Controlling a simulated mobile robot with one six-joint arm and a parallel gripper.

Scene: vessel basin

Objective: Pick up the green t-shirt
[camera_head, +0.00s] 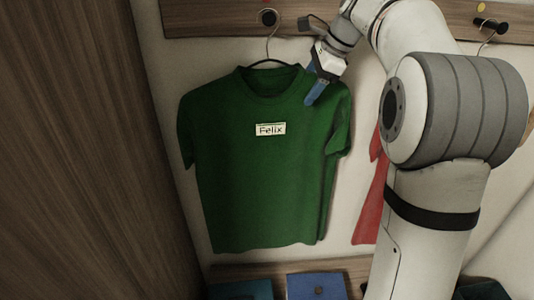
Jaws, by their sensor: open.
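The green t-shirt (262,180) hangs on a dark hanger from a peg on the wall rail. It has a white label reading "Felix" on its chest. My gripper (313,92), with blue fingertips, is in front of the shirt's upper right shoulder, beside the collar. It is open, though the gap between the fingers is hard to see from this side. I cannot tell whether the fingers touch the cloth.
A wooden rail (220,18) with pegs runs along the top. A red garment (371,205) hangs to the right, partly hidden by my arm. Blue items (316,286) are below the shirt by a wooden ledge (290,267). A brown wood panel (80,150) fills the left.

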